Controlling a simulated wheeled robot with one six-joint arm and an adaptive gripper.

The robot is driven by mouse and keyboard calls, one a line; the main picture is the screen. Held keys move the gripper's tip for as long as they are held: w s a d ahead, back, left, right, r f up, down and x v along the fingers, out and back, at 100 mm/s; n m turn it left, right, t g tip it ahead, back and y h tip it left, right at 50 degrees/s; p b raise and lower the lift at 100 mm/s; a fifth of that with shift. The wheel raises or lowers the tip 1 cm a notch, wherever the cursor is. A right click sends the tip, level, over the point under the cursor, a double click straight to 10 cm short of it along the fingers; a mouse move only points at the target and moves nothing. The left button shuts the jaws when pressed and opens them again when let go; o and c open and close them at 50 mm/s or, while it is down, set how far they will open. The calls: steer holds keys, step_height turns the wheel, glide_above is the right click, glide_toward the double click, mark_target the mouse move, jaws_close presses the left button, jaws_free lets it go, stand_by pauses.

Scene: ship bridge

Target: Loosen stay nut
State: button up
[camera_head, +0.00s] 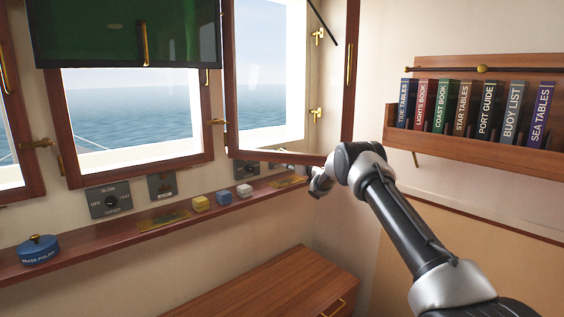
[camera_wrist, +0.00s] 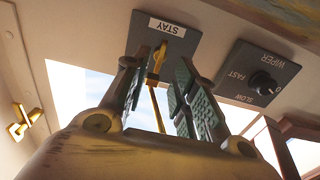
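The stay nut (camera_wrist: 157,62) is a small brass piece on a grey plate labelled STAY (camera_wrist: 180,28), at the top centre of the wrist view. A thin brass rod runs down from it between my fingers. My gripper (camera_wrist: 158,82) is open, one dark ridged finger on each side of the brass piece. A gap shows between the fingers, and I cannot tell whether either touches the nut. In the head view my wrist (camera_head: 322,180) is at the right end of the window shelf, and the nut is hidden there.
A wiper panel with a black knob (camera_wrist: 262,82) sits right of the STAY plate. In the head view an open window frame (camera_head: 345,80) stands above my wrist. A book rack (camera_head: 470,145) hangs right.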

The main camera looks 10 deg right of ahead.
steer(key=shift+x, duration=1.65)
steer(key=shift+c, duration=0.2)
steer(key=shift+r, duration=0.1)
jaws_close()
